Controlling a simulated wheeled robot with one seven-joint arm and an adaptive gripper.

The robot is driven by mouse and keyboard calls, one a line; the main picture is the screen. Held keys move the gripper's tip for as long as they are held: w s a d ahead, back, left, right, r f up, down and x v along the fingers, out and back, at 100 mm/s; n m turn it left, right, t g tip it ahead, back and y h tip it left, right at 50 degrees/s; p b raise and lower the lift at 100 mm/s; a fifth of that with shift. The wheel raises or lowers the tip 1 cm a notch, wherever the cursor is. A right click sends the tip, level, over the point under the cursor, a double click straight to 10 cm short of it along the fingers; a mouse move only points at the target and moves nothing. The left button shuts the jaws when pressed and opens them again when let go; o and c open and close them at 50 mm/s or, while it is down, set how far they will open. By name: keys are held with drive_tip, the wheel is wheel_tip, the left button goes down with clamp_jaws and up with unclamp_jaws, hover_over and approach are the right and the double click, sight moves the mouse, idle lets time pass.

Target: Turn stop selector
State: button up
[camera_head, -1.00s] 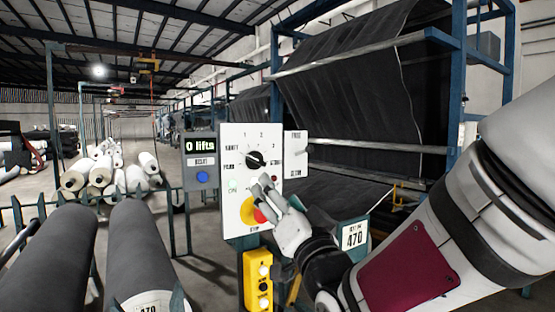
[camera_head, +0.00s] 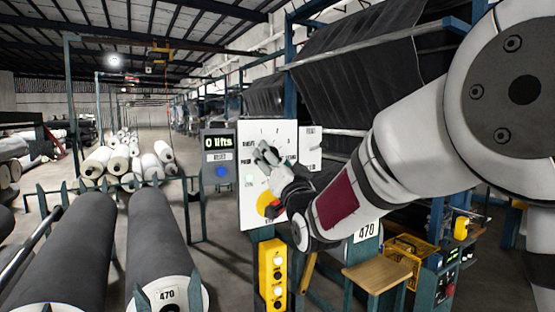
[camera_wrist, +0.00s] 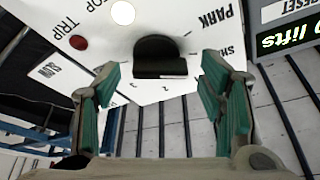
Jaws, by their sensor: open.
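The stop selector is a black rotary knob, seen in the wrist view (camera_wrist: 160,57), on a white control panel (camera_head: 252,135). The numbers 2 and 3 and the word PARK are printed around it. In the head view my gripper (camera_head: 262,153) is in front of the panel and covers the knob. In the wrist view my open gripper (camera_wrist: 160,78) has one green-padded finger on each side of the knob, with visible gaps. I cannot tell how far the fingertips are from the panel.
A yellow-and-red stop button (camera_head: 267,204) is below the gripper, partly hidden by it. A grey box (camera_head: 217,157) with a "0 lifts" display and blue button stands left of the panel. A yellow button box (camera_head: 272,272) hangs below. Grey rolls (camera_head: 158,240) lie at left.

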drive_tip(key=c, duration=1.2)
drive_tip(key=shift+o, duration=0.2)
drive_tip(key=shift+w+f+n+b, duration=0.1)
drive_tip(key=shift+n+b, duration=0.4)
drive_tip(key=shift+b, duration=0.1)
drive_tip(key=n+y+b, duration=0.1)
drive_tip(key=n+b, duration=0.1)
drive_tip(key=n+y+b, duration=0.1)
drive_tip(key=b, duration=0.1)
drive_tip(key=shift+w+d+f+n, duration=0.1)
drive_tip(key=shift+f+n, duration=0.1)
drive_tip(key=shift+n, duration=0.2)
drive_tip(key=n+g+y+b, duration=0.1)
drive_tip(key=n+y+b, duration=0.1)
drive_tip(key=n+b, duration=0.2)
drive_tip(key=shift+b, duration=0.55)
drive_tip(key=shift+n+g+y+b, duration=0.8)
drive_tip(key=shift+n+b, duration=0.4)
drive_tip(key=shift+n, duration=0.3)
drive_tip(key=shift+r, duration=0.1)
